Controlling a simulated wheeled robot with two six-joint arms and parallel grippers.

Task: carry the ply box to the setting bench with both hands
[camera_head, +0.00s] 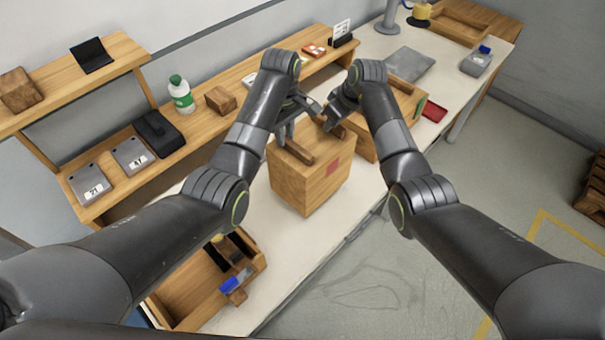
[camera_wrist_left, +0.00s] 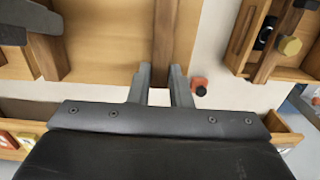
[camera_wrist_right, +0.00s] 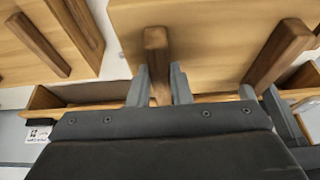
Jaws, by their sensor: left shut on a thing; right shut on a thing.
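The ply box (camera_head: 308,188), a light wooden cube with a red square on its front, stands upright at the middle of the head view, over the pale bench top (camera_head: 335,235). It has two dark wooden bar handles on top. My left gripper (camera_head: 285,132) is shut on the near-left handle (camera_wrist_left: 166,35). My right gripper (camera_head: 328,118) is shut on the other handle (camera_wrist_right: 157,52). The box top also shows in the left wrist view (camera_wrist_left: 105,35) and right wrist view (camera_wrist_right: 205,50). I cannot tell whether its underside touches the bench.
Another wooden box (camera_head: 366,145) stands close behind to the right. An open wooden tray (camera_head: 185,295) with a blue-ended tool lies at the near left. A shelf (camera_head: 105,195) with grey cases and a green-labelled bottle (camera_head: 181,97) runs along the back.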

